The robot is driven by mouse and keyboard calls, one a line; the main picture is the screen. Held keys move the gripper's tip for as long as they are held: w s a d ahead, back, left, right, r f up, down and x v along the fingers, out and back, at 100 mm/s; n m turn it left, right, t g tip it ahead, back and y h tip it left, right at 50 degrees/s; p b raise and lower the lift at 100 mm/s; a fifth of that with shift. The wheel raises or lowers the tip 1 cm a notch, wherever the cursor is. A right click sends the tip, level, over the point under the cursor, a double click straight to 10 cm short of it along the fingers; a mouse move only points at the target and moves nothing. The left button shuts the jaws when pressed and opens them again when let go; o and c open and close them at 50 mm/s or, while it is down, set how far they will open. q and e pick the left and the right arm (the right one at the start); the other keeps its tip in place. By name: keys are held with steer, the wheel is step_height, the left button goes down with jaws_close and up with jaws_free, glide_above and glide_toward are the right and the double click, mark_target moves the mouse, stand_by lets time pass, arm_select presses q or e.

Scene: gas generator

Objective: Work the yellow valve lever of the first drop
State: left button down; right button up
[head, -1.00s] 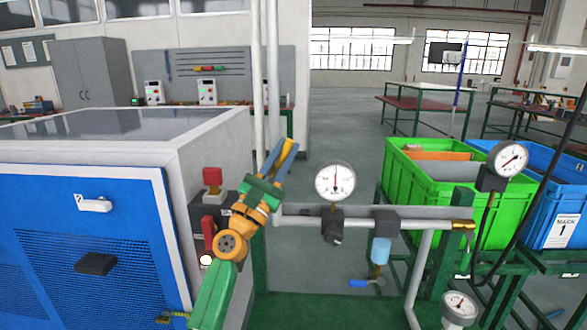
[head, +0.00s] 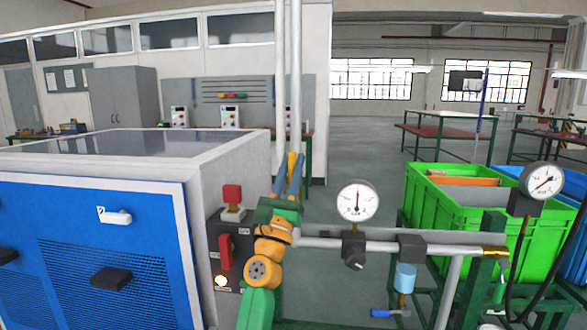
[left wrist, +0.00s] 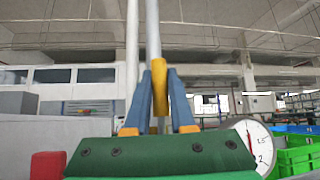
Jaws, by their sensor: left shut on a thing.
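The yellow valve lever (head: 292,162) stands nearly upright by the white vertical pipes, behind the horizontal pipe run. In the left wrist view the yellow lever (left wrist: 159,84) stands between my blue fingers. My left gripper (head: 291,165), at the end of its orange and green arm, is shut on the lever. It also shows from behind in the left wrist view (left wrist: 160,88). The valve body and the lever's lower end are hidden behind the gripper. My right gripper is not in view.
A pressure gauge (head: 358,200) stands on the horizontal pipe (head: 330,243) right of my gripper. The blue-doored generator cabinet (head: 100,250), with a red switch (head: 232,193), is close on the left. A green crate (head: 455,210) stands at the right.

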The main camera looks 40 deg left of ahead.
mark_target(289, 171)
arm_select(q)
steer(key=shift+r, duration=0.15)
steer(key=c, duration=0.8)
jaws_free()
steer(key=shift+o, duration=0.2)
steer(key=b+v, duration=0.1)
steer(key=v, duration=0.6)
steer(key=shift+s, duration=0.1)
steer(key=shift+a, duration=0.1)
